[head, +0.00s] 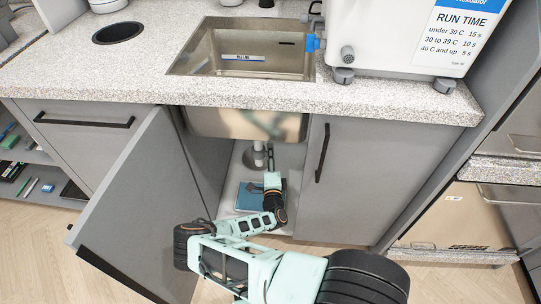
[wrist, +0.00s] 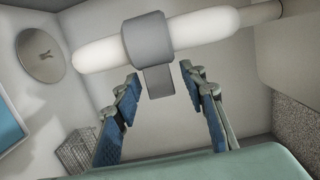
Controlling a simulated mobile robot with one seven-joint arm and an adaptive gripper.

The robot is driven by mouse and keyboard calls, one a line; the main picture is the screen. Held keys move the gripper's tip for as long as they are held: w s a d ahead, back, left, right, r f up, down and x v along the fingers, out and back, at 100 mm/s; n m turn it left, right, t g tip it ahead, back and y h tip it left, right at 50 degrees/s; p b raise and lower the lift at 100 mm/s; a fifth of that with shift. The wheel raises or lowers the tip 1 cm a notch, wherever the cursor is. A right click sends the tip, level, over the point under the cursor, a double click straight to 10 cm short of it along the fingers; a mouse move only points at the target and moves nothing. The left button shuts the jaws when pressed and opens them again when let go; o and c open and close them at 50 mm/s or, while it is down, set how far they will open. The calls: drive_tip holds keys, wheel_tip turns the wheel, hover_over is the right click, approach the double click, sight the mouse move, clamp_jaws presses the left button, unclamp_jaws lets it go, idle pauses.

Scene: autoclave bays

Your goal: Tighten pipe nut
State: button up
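The pipe (wrist: 200,30) runs across the top of the wrist view, white and rounded, under the sink. A grey nut (wrist: 148,38) is around it, with a flat grey tab (wrist: 158,81) hanging from it. My gripper (wrist: 158,82) is open, its two blue-padded fingers on either side of the tab, with visible gaps to it. In the head view my arm reaches into the open cabinet, and my gripper (head: 271,172) is below the sink basin near the drain pipe (head: 259,158). The nut cannot be made out in the head view.
The open cabinet door (head: 135,200) stands left of my arm; the closed door (head: 345,180) is at right. The sink basin (head: 245,122) hangs above. A blue item (head: 249,196) lies on the cabinet floor. In the wrist view a wire basket (wrist: 77,152) stands at lower left.

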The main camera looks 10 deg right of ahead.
drive_tip(key=s+a, duration=0.1)
drive_tip(key=s, duration=0.6)
drive_tip(key=shift+s, duration=0.2)
drive_tip(key=shift+a, duration=0.1)
idle(0.3)
